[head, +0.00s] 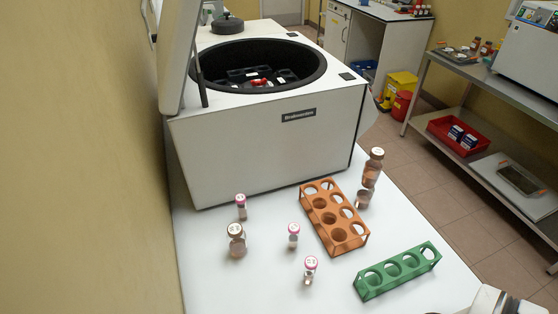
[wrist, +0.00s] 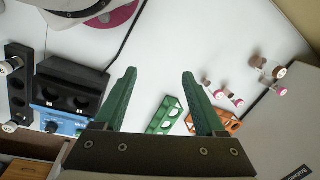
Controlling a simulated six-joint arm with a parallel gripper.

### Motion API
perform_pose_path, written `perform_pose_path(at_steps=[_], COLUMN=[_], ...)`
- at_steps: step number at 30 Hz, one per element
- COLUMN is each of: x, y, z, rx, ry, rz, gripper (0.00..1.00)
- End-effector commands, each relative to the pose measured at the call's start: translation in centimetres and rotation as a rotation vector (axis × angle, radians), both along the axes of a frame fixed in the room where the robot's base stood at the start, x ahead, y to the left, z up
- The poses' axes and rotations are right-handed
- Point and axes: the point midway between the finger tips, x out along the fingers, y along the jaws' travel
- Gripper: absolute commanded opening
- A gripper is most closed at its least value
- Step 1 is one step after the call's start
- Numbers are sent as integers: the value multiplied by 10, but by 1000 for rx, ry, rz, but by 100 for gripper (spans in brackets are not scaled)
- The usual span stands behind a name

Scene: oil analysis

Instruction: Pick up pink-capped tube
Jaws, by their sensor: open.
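Three small pink-capped tubes stand on the white bench in the head view: one at the back left (head: 241,206), one in the middle (head: 293,236) and one nearest the front (head: 310,270). Small pink caps (wrist: 219,94) also show at the right of the wrist view. My gripper (wrist: 160,75) is open, with nothing between its green fingers. It is well apart from the tubes, which lie to the right of its fingers in the wrist view. In the head view only part of my arm shows at the bottom right corner; the fingers are hidden there.
An orange rack (head: 361,242) and a green rack (head: 398,270) stand right of the tubes. A brown-capped vial (head: 236,242) and a brown bottle (head: 372,172) stand nearby. An open-lidded white centrifuge (head: 270,150) blocks the back. A blue device (wrist: 62,122) and black rack (wrist: 18,90) show in the wrist view.

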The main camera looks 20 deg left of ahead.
Motion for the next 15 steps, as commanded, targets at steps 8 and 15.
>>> perform_pose_path(at_steps=[8,15], x=[147,161], y=[168,285], z=[-49,-80], rx=[77,-43], ry=[-555,-1071], rz=[397,602], gripper=[72,72])
